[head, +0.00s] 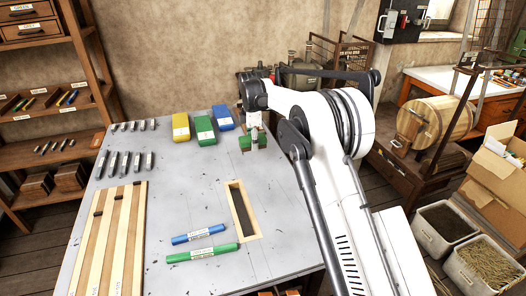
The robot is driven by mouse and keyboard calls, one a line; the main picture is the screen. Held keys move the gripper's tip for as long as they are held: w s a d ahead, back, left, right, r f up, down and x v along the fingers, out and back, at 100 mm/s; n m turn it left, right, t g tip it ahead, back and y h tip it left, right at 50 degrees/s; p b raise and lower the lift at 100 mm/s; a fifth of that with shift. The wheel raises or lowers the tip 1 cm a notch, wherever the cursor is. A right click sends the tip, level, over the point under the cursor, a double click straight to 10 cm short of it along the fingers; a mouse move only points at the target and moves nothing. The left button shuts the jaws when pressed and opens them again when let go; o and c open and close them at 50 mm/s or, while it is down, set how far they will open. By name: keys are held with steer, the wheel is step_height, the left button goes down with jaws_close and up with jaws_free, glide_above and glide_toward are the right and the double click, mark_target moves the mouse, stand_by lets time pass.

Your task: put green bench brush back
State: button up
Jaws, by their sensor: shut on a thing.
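My gripper (254,142) is over the back right part of the grey bench (150,190). It is shut on a small green thing (246,143), which I take to be the green bench brush. The fingers and wrist hide part of it, and I cannot tell whether it touches the bench. A narrow wooden frame (237,195) with a dark inside lies on the bench in front of my gripper. A labelled green bar (203,253) and a shorter labelled blue bar (198,234) lie left of the frame, near the front.
Yellow (181,126), green (204,130) and blue (223,117) labelled blocks stand left of my gripper. Several metal pieces (122,163) and a slatted wooden board (105,240) lie on the left. A wooden barrel (430,118) is at right. The bench middle is clear.

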glide_above(263, 156)
step_height(263, 156, down, 4)
steer(key=shift+r+p, duration=0.2)
steer(key=shift+p, duration=0.25)
steer(key=shift+f+p, duration=0.4)
steer(key=shift+f, duration=1.55)
steer(key=shift+f, duration=0.1)
steer(key=shift+f, duration=0.15)
steer(key=o, duration=1.2)
steer(key=shift+r, duration=0.25)
